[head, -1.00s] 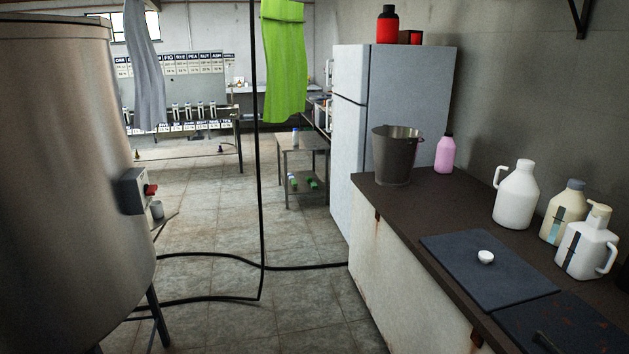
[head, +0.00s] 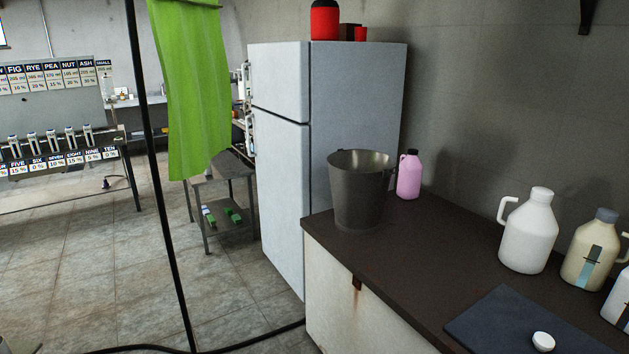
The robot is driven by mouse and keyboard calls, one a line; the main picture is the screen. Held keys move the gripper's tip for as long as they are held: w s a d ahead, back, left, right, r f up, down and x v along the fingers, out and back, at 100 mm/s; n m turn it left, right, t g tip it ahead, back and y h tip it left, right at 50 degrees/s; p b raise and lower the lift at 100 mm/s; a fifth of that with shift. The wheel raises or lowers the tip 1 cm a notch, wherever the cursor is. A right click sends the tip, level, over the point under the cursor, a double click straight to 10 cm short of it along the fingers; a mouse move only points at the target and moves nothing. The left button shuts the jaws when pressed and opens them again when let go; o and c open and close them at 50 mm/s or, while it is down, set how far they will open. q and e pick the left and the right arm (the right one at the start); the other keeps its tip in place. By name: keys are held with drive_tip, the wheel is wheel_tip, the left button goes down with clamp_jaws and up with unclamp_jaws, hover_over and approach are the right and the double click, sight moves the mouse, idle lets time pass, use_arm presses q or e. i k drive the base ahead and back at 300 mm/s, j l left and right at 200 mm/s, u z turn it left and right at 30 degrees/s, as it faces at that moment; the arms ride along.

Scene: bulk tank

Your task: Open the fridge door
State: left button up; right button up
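The fridge (head: 355,95) is a tall pale grey-blue unit in the middle of the head view, behind the end of the counter. Its front faces left and has a smaller upper door (head: 279,80) and a taller lower door (head: 281,190). Both doors look shut. Pale handle-like shapes show at the far edge of the front, but I cannot tell them clearly from the shelf things behind. The bucket and counter hide part of the fridge's near side. Neither of my grippers is in view.
A dark counter (head: 430,255) runs along the right, with a metal bucket (head: 358,190), a pink bottle (head: 409,175) and white jugs (head: 529,230). A green cloth (head: 188,85) and a black hose (head: 160,180) hang at left. A small metal table (head: 225,180) stands beyond. Tiled floor lies open at left.

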sight(282, 144)
drive_tip(key=i+j+z, duration=0.2)
drive_tip(key=i+j, duration=0.25)
drive_tip(key=j, duration=0.15)
drive_tip(key=i+j+z, duration=0.25)
drive_tip(key=j, duration=0.35)
drive_tip(key=i+j+z, duration=0.1)
drive_tip(key=i+j, duration=0.2)
drive_tip(key=i+j+z, duration=0.1)
drive_tip(key=j, duration=0.3)
drive_tip(key=i+j+z, duration=0.15)
drive_tip(key=j, duration=0.25)
drive_tip(key=i, duration=0.05)
